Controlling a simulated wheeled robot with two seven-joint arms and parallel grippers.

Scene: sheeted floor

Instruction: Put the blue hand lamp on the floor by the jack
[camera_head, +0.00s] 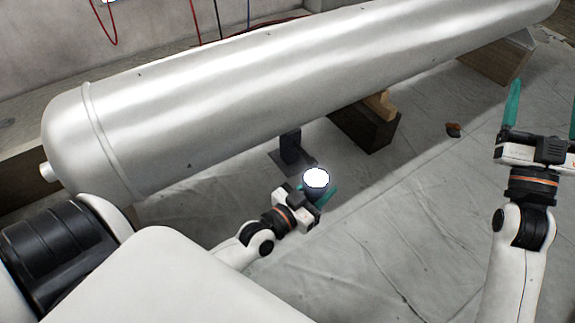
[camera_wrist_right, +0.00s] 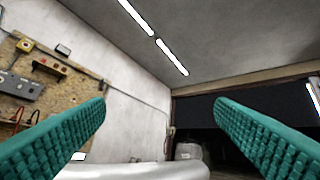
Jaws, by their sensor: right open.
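The blue hand lamp (camera_head: 315,189) shows in the head view as a bright white disc on a short dark body, roughly upright. My left gripper (camera_head: 318,194) is shut on it, with teal fingers at its sides; its lower part is hidden by the gripper. The dark jack (camera_head: 290,147) stands on a flat base plate under the tank, just behind and left of the lamp. I cannot tell whether the lamp touches the floor. My right gripper (camera_head: 542,112) is open and empty at the right, its teal fingers wide apart in the right wrist view (camera_wrist_right: 160,115).
A long white tank (camera_head: 240,85) crosses the view above the jack. It rests near dark wooden blocks (camera_head: 365,130) and a block at the far right (camera_head: 497,62).

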